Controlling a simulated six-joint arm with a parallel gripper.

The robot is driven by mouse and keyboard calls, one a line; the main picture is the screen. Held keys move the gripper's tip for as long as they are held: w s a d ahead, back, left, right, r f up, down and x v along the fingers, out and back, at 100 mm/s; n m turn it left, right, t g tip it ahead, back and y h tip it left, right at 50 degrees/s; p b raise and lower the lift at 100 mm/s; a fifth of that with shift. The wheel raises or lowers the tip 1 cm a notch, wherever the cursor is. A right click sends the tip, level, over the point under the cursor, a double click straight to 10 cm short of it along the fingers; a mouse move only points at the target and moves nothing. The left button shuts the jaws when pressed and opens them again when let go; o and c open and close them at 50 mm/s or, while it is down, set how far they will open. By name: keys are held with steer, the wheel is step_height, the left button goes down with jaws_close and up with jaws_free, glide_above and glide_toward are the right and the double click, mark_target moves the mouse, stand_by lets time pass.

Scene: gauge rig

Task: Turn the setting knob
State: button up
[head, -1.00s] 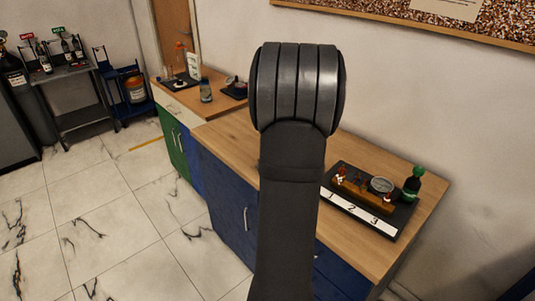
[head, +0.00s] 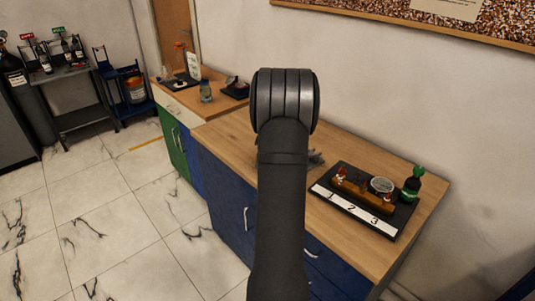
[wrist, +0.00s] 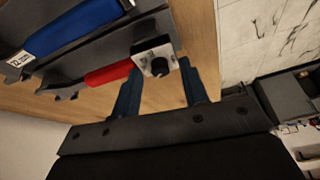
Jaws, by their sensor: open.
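In the wrist view, my gripper (wrist: 161,70) is open, its two dark blue fingers pointing toward a small pale square block with a dark round knob (wrist: 158,66) on its face. The knob appears between or just beyond the fingertips; I cannot tell the depth gap or whether they touch. I cannot tell for sure that this is the setting knob. In the head view my arm hides that part of the counter, and only a small grey shape (head: 316,158) shows beside it.
A red handle (wrist: 108,74) and a blue handle (wrist: 70,27) lie beside the block on dark supports.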

jaws_close()
steer(key=shift+m, duration=0.4)
steer(key=m, duration=0.1)
steer(key=m+h, duration=0.1)
steer(key=m, duration=0.1)
steer(key=shift+s+a+t, duration=0.1)
steer(key=shift+a+t, duration=0.1)
steer(key=shift+t, duration=0.2)
steer(key=m+h, duration=0.2)
steer(key=m, duration=0.2)
steer(key=shift+a, duration=0.2)
steer(key=m+h, duration=0.1)
steer(key=m, duration=0.3)
steer(key=shift+a, duration=0.15)
steer(key=shift+a+m+g+h, duration=0.1)
steer(key=shift+m+g+h, duration=0.6)
steer(key=shift+m, duration=1.2)
